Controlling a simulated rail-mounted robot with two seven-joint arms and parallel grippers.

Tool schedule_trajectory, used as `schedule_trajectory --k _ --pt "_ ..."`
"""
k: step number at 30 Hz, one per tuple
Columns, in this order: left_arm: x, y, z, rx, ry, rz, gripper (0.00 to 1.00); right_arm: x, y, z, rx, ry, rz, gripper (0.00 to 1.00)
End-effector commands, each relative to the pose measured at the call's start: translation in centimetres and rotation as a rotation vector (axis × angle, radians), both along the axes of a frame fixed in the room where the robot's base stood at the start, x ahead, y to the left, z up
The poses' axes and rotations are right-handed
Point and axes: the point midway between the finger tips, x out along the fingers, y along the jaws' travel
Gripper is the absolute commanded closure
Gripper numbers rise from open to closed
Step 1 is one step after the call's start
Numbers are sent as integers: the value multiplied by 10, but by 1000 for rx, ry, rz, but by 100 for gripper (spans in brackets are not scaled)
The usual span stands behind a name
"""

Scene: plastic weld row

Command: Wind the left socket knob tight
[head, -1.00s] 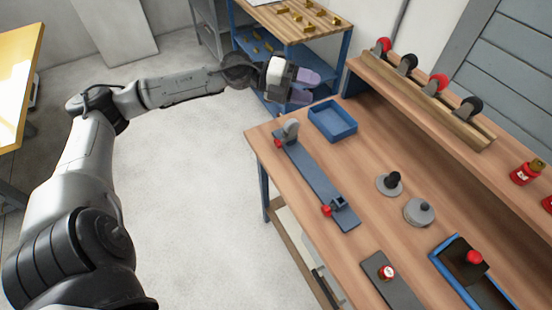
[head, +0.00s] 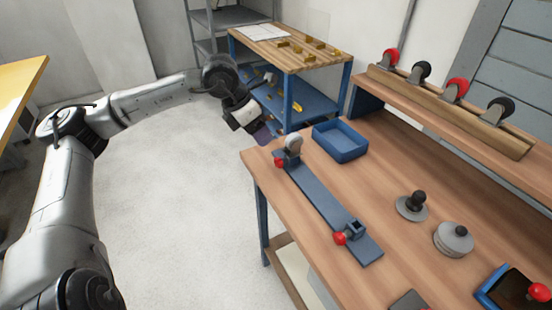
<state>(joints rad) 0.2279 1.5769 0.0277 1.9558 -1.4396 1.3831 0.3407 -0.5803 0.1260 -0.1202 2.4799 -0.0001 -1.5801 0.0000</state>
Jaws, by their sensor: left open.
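A long blue-grey bar (head: 315,196) lies on the wooden workbench, with a socket and red knob at each end. The left socket's red knob (head: 279,162) is at the far left end, where a grey caster wheel (head: 294,143) stands upright in the socket. The other red knob (head: 340,238) is beside an empty-looking square socket (head: 355,229) at the near end. My left gripper (head: 264,134) is open, tilted downward, just beyond the bench's far left corner and apart from the left knob. Its purple fingers are partly blurred against the background. My right gripper is not in view.
A blue tray (head: 340,142) sits close right of the caster. Two round grey pieces (head: 411,206) (head: 454,239) stand farther right. A raised shelf (head: 440,107) holds several casters. A second table (head: 290,50) stands behind my left gripper.

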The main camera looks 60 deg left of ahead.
Motion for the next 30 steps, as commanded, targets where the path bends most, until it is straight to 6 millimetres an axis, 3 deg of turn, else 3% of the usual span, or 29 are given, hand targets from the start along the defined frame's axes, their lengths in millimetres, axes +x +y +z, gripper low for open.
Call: schedule_trajectory --k 1,7,9,18,30 --pt "2 -1 2 -3 4 0 44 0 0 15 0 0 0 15" --pt "10 -7 -18 -4 4 -1 44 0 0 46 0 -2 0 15" --pt "15 -8 -37 -10 -3 0 44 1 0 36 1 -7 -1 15" --pt "32 -17 -78 -6 -2 -1 44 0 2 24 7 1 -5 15" --pt "40 -21 -99 -3 -1 0 44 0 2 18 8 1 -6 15"
